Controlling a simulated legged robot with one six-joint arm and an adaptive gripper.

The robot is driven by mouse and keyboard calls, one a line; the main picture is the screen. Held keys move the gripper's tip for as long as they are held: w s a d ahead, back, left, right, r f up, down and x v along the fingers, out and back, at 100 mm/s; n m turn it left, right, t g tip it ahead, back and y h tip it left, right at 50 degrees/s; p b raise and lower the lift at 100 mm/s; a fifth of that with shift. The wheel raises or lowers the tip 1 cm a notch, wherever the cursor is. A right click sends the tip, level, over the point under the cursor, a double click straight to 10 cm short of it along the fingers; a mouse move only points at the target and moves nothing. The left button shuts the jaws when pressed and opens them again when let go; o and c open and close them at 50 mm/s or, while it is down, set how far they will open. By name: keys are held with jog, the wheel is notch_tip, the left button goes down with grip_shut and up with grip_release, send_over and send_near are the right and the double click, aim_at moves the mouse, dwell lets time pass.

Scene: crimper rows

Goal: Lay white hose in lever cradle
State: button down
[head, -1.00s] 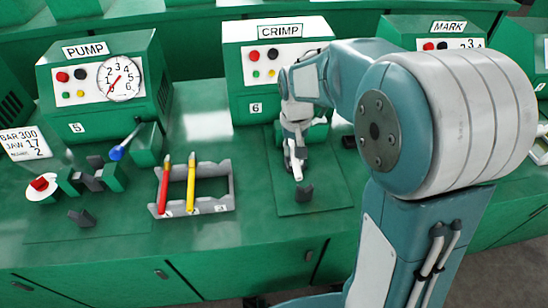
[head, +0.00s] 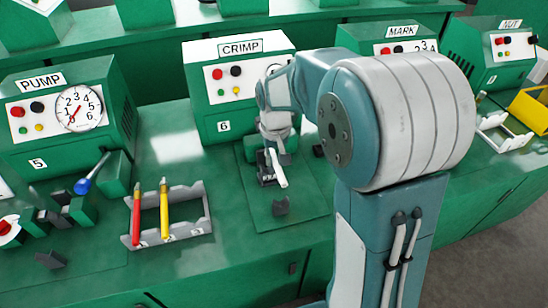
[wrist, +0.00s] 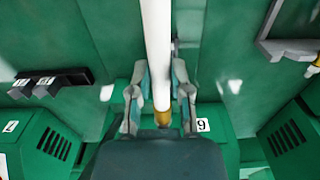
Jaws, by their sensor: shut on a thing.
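My gripper (wrist: 160,100) is shut on the white hose (wrist: 157,40), near its brass-coloured end. In the wrist view the hose runs from between the fingers to the top edge. In the head view my gripper (head: 273,145) is over the green base plate of the CRIMP station, and the white hose (head: 279,170) slants down and to the right from it.
The CRIMP box (head: 240,85), numbered 6, stands behind my gripper. A grey rack (head: 190,230) to the left holds a red hose (head: 137,215) and a yellow hose (head: 164,208). The PUMP station has a blue-knobbed lever (head: 85,183). A yellow bin (head: 532,108) is far right.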

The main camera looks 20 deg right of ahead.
jog(key=shift+w, duration=0.2)
jog(key=shift+s+f, duration=0.15)
jog(key=shift+f, duration=5.15)
jog(key=c, duration=0.5)
grip_release()
notch_tip(320, 180, up, 12)
jog(key=shift+a+f, duration=0.1)
